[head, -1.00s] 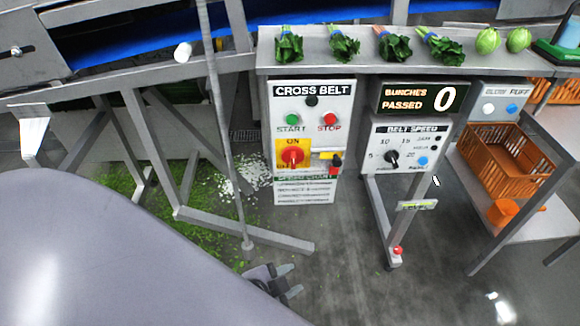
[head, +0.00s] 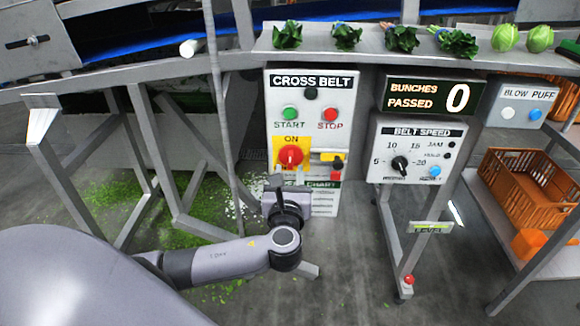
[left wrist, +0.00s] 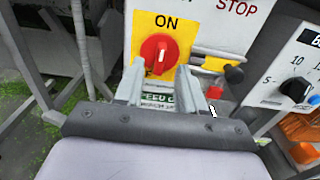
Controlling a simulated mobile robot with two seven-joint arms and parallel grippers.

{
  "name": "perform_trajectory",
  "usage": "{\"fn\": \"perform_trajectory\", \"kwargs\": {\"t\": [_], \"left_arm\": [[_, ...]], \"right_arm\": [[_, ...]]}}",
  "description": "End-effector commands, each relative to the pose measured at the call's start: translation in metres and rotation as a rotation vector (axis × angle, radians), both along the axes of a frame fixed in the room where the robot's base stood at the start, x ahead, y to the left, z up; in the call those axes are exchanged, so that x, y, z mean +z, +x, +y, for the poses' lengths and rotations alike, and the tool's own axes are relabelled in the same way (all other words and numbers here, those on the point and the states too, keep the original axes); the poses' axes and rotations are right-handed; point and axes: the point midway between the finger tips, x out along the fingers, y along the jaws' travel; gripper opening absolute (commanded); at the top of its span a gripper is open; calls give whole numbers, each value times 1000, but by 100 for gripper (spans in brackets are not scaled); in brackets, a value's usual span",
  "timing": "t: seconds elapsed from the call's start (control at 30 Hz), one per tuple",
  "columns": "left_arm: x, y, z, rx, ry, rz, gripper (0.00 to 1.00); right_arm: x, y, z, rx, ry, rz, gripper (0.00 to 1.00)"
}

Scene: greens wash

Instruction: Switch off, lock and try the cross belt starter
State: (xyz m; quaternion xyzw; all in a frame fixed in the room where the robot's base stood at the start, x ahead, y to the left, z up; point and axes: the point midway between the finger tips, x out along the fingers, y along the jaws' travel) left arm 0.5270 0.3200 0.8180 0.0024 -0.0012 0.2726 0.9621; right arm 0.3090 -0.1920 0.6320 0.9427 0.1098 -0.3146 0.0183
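The cross belt starter box (head: 311,108) has a green START button (head: 290,113), a red STOP button (head: 330,115) and a red rotary switch (head: 290,156) on a yellow plate. The switch handle stands upright, at ON; it also shows in the left wrist view (left wrist: 157,53). A small red item with a black part (head: 336,168), perhaps a padlock, hangs at the box's lower right; it shows in the left wrist view (left wrist: 214,92). My left gripper (head: 288,182) is just below the switch, fingers apart (left wrist: 158,84), empty and not touching the knob. My right gripper is out of view.
A chart (head: 325,200) hangs under the box, partly behind my gripper. A belt speed panel (head: 412,152) and a counter reading 0 (head: 428,97) stand to the right. A thin grey pole (head: 217,110) and frame legs stand left. Greens (head: 400,38) lie on the ledge above.

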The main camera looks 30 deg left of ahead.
Motion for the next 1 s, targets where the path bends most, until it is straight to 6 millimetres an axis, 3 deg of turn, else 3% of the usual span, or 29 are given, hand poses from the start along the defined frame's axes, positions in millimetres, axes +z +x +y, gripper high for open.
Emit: {"fn": "perform_trajectory", "kwargs": {"t": [0.3,0.63,0.67,0.77,1.0], "left_arm": [[-1,35,21,-1,-2,0,39],[-1,39,23,-2,-5,0,39],[-1,39,23,-2,-6,1,33],[-1,39,23,-2,-6,1,0],[-1,38,23,-2,-9,-1,0]], "right_arm": [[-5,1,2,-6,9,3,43],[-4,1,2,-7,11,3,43],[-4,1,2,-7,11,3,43],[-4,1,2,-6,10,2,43],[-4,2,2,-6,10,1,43]]}}
